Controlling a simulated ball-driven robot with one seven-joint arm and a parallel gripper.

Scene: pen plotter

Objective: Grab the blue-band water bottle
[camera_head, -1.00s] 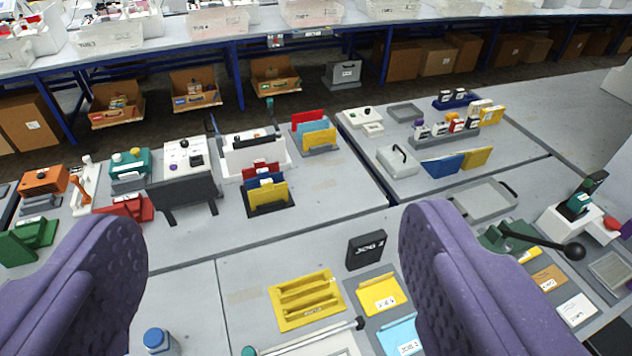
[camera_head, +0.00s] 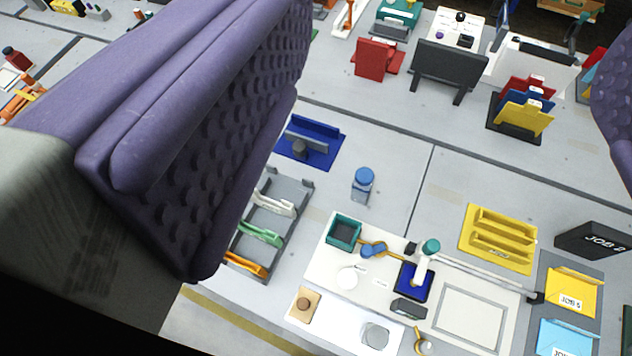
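The blue-band water bottle (camera_head: 362,185) stands upright on the grey table near the middle of the view. It has a blue cap and a paler body; a band on it is too small to make out. My gripper (camera_head: 450,125) shows as two purple padded fingers, a large one at left and the edge of one at far right. The fingers are wide apart with nothing held between them. The bottle lies between them in the picture, beyond the fingertips and not touched.
Left of the bottle are a blue holder (camera_head: 312,143) and a grey rack (camera_head: 270,213) with coloured clips. Below it is a white plotter board (camera_head: 340,265) with a teal box and arm. A yellow tray (camera_head: 497,240) lies to the right. Bare table surrounds the bottle.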

